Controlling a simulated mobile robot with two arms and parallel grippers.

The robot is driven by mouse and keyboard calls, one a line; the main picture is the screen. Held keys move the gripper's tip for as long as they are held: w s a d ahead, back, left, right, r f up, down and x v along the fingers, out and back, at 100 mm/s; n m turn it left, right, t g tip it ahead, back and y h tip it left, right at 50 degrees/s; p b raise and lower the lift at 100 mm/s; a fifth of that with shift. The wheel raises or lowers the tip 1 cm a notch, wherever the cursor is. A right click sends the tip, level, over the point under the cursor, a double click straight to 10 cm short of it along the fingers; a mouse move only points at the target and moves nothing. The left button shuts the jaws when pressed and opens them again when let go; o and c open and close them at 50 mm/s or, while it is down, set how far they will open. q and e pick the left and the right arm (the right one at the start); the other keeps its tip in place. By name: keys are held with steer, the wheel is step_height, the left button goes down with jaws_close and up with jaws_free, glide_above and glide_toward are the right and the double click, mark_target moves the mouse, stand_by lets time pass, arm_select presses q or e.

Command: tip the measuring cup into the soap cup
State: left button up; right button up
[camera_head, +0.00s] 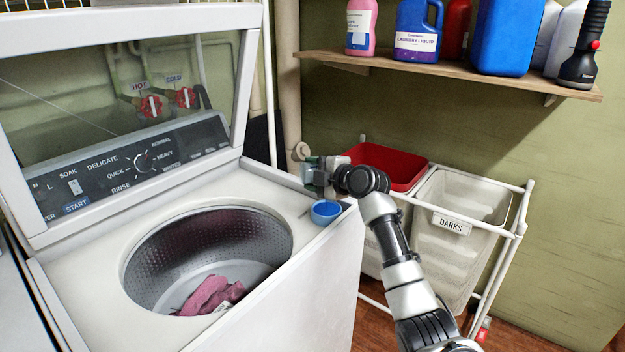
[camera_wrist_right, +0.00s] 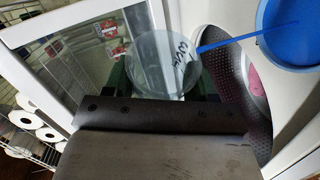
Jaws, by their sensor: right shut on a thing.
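The blue soap cup (camera_head: 326,214) stands on the washer's top near its right rear corner, beside the tub opening. It also shows at the top right of the right wrist view (camera_wrist_right: 296,45). My right gripper (camera_head: 318,175) is above and just behind it, shut on the clear measuring cup (camera_wrist_right: 160,68). The measuring cup is see-through and hard to make out in the head view; its tilt is unclear there. In the right wrist view a thin blue streak runs from its rim into the soap cup; it looks like liquid. My left gripper is out of view.
The washer (camera_head: 80,285) has its lid up and pink cloth (camera_head: 208,296) in the tub. A hamper (camera_head: 465,235) with red and white bins stands right of it. A shelf (camera_head: 450,72) of bottles hangs above.

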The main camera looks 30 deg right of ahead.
steer(key=shift+d+r+m+t+y+b, duration=0.25)
steer(key=shift+d+m+t+y+b, duration=0.15)
steer(key=shift+m+b, duration=0.55)
steer(key=shift+a+r, duration=0.1)
steer(key=shift+r, duration=0.05)
stand_by(1.3)
